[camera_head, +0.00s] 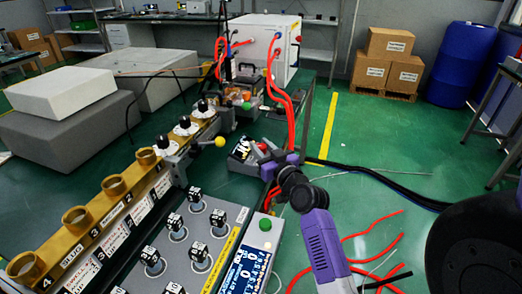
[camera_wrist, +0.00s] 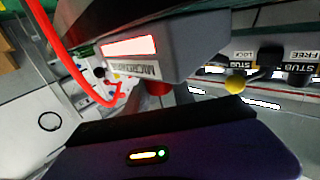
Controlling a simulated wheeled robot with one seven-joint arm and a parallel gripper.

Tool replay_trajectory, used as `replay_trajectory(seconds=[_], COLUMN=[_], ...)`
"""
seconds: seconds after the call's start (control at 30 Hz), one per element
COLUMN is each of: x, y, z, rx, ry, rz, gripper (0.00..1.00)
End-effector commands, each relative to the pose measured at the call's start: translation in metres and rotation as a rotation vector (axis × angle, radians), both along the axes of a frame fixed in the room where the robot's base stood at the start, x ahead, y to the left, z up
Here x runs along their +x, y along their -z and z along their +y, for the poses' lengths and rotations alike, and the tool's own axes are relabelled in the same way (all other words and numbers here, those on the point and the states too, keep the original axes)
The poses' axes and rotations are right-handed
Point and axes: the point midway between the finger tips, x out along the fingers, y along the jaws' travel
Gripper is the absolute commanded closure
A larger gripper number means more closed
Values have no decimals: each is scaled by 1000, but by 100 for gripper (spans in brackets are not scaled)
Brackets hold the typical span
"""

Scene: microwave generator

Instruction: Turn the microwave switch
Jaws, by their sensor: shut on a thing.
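The microwave switch box (camera_head: 243,150) is a small grey unit beside the right end of the brass waveguide. In the wrist view the microwave switch box (camera_wrist: 195,50) shows a glowing red panel (camera_wrist: 130,46) and a label starting "MICRO", upside down. A red switch knob (camera_wrist: 158,88) sticks out below the label, partly hidden by my gripper's dark body. My gripper (camera_head: 266,153) is at the box's right side, shut on the red knob. The fingertips are largely hidden in both views.
The brass waveguide (camera_head: 98,213) with several stub posts runs along the left. A yellow ball handle (camera_head: 220,142) is left of the box. A control panel (camera_head: 255,265) lies in front. Red hoses (camera_head: 280,85) hang behind my gripper. Green floor on the right is mostly open.

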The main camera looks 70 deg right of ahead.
Motion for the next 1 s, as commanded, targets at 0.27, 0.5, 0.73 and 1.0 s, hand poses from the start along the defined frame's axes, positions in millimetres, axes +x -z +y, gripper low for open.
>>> replay_trajectory(seconds=[0.27, 0.5, 0.73, 1.0], x=[0, 0, -1, -1], y=[8, 6, 5, 3], z=[0, 0, -1, -2], rx=[-6, -5, -4, -4], ry=[-114, -246, -395, -639], rz=[-4, -4, -3, -4], gripper=[100, 100, 100, 100])
